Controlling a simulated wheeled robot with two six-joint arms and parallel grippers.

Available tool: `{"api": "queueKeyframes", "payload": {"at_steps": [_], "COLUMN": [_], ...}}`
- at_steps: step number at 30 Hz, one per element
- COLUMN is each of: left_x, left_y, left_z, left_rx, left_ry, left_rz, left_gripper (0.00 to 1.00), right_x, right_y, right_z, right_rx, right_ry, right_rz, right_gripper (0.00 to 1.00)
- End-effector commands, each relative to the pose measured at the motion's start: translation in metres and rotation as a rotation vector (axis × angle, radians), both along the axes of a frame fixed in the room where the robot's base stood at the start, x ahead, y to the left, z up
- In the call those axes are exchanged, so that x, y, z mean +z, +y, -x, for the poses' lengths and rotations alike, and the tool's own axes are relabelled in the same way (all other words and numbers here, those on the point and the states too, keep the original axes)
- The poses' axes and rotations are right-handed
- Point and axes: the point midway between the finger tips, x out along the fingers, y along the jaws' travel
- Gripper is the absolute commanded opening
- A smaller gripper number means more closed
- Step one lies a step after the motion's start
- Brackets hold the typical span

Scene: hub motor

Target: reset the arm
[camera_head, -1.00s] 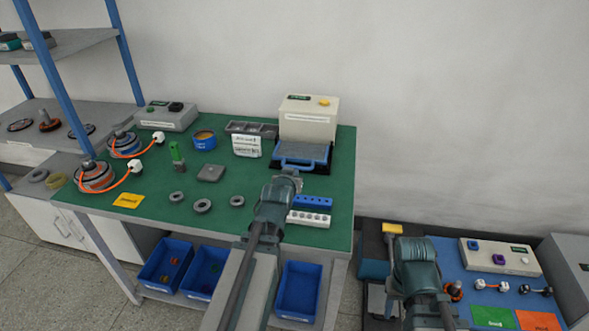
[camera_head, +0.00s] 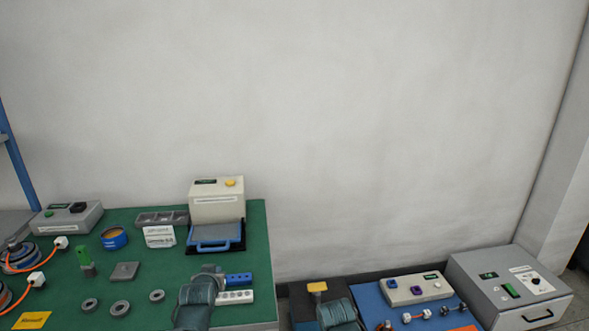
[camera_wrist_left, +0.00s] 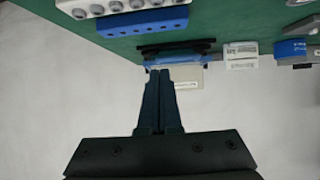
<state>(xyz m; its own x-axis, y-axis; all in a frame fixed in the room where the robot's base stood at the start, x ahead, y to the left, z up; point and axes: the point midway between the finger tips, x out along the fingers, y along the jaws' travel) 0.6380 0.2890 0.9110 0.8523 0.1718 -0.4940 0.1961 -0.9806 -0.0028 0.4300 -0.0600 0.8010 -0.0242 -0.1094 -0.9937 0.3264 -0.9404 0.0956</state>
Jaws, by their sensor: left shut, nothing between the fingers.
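My left gripper (camera_head: 213,272) shows at the bottom of the head view, over the front right part of the green table (camera_head: 185,261). In the left wrist view its two dark fingers (camera_wrist_left: 158,74) are together with nothing between them. The blue block with holes (camera_head: 238,279) and the white block with holes (camera_head: 235,296) lie just right of it in the head view. My right arm (camera_head: 337,313) shows only as a teal wrist part at the bottom edge; its fingers cannot be made out.
A cream machine (camera_head: 217,206) with a blue-handled plate (camera_head: 210,245) stands at the table's back right. Grey rings (camera_head: 120,307) and a grey square block (camera_head: 125,271) lie left. A blue mat (camera_head: 370,303) and a grey drawer cabinet (camera_head: 510,290) are at right.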

Motion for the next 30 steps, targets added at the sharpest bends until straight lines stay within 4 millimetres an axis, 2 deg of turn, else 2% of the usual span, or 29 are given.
{"api": "queueKeyframes", "payload": {"at_steps": [1,2,3,5,6,9,12,15,19,23,30], "left_x": [-0.001,-0.006,-0.013,-0.023,-0.029,-0.037,-0.037,-0.034,-0.03,-0.029,-0.03], "left_y": [-0.028,-0.045,-0.069,-0.105,-0.126,-0.17,-0.2,-0.217,-0.227,-0.229,-0.229], "left_z": [0.004,0.009,0.019,0.038,0.053,0.097,0.139,0.173,0.199,0.208,0.208], "left_rx": [-0.045,-0.074,-0.114,-0.175,-0.213,-0.295,-0.355,-0.393,-0.415,-0.421,-0.42], "left_ry": [0.076,0.133,0.219,0.354,0.444,0.657,0.837,0.973,1.077,1.113,1.114], "left_rz": [0.008,0.011,0.014,0.009,0.002,-0.03,-0.071,-0.112,-0.149,-0.16,-0.159], "left_gripper": [0.0,0.0,0.0,0.0,0.0,0.0,0.0,0.0,0.0,0.0,0.0], "right_x": [0.013,0.018,0.026,0.036,0.043,0.057,0.068,0.076,0.08,0.081,0.08], "right_y": [0.0,0.0,0.0,0.0,0.0,0.0,0.0,0.0,0.0,0.0,0.0], "right_z": [0.0,0.0,0.0,0.0,0.0,0.0,0.0,0.0,0.0,0.0,0.0], "right_rx": [0.0,0.0,0.0,0.0,0.0,0.0,0.0,0.0,0.0,0.0,0.0], "right_ry": [0.0,0.0,0.0,0.0,0.0,0.0,0.0,0.0,0.0,0.0,0.0], "right_rz": [0.0,0.0,0.0,0.0,0.0,0.0,0.0,0.0,0.0,0.0,0.0], "right_gripper": [0.5,0.5,0.5,0.5,0.5,0.5,0.5,0.5,0.5,0.5,0.5]}}
